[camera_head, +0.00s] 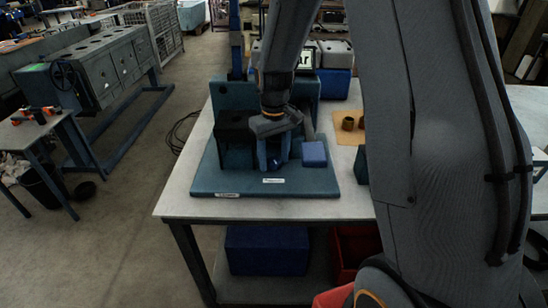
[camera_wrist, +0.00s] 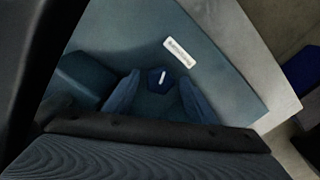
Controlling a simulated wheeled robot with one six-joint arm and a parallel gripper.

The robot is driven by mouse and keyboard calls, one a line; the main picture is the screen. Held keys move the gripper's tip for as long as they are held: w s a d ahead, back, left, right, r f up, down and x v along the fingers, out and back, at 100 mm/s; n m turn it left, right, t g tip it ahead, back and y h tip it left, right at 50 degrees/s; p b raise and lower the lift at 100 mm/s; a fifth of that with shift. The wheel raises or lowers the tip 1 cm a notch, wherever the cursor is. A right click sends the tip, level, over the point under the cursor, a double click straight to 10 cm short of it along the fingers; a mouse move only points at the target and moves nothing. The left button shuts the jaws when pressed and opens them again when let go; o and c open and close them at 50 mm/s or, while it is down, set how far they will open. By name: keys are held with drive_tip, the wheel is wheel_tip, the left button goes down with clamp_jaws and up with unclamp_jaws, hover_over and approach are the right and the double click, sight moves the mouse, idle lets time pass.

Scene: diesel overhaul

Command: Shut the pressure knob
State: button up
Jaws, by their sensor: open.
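The pressure knob (camera_wrist: 157,79) is a small dark blue faceted knob with a white mark on top. It sits on the blue-green base plate (camera_wrist: 215,75), beside a white label. My gripper (camera_wrist: 160,88) is above the plate with its two blue fingers spread, one on each side of the knob. A gap shows between each finger and the knob. In the head view my gripper (camera_head: 274,166) points down at the front of the test stand (camera_head: 210,180), and the knob (camera_head: 274,162) shows only partly between the fingers.
A blue block (camera_head: 314,154) stands on the plate just right of my gripper. The stand's upright housing (camera_head: 232,135) is behind and to the left. An orange mat (camera_head: 347,136) with brass-coloured parts lies on the table to the right. The plate's front strip is clear.

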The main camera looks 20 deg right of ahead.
sight(274, 160)
drive_tip(key=shift+r+b, duration=1)
drive_tip(key=shift+r, duration=2.9)
